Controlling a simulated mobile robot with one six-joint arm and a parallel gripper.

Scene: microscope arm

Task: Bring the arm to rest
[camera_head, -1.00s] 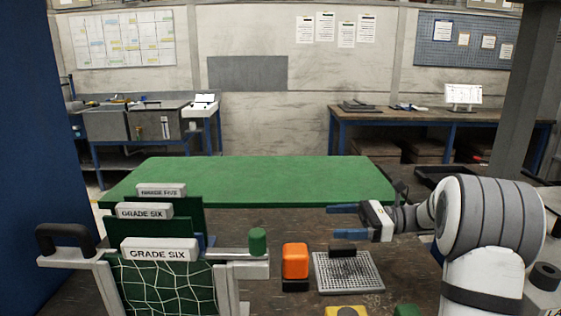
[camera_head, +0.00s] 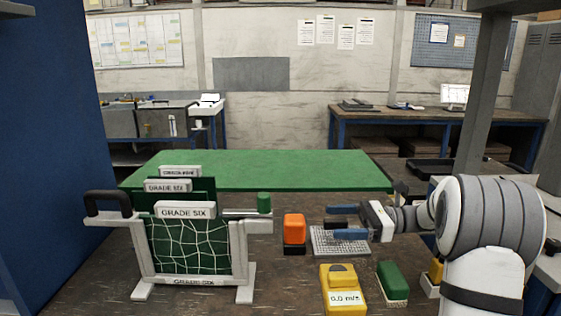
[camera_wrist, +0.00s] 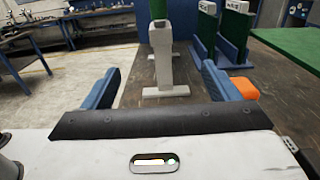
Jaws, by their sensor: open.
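My gripper (camera_head: 340,222) is at the right of the head view, its two blue fingers spread apart and pointing left. Nothing is between the fingers. It hangs over or in front of a perforated metal tray (camera_head: 326,248); its height above the tray is hard to tell. In the wrist view the blue fingers of my gripper (camera_wrist: 165,88) stand wide apart, with a white stand foot (camera_wrist: 166,91) beyond them. An orange block on a dark base (camera_head: 294,230) stands just left of the fingers.
A white frame with a green net (camera_head: 190,245), labelled GRADE SIX, stands at left. A yellow meter (camera_head: 343,290) and a green-topped block (camera_head: 393,283) lie in front. A grey post (camera_head: 484,95) rises at right.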

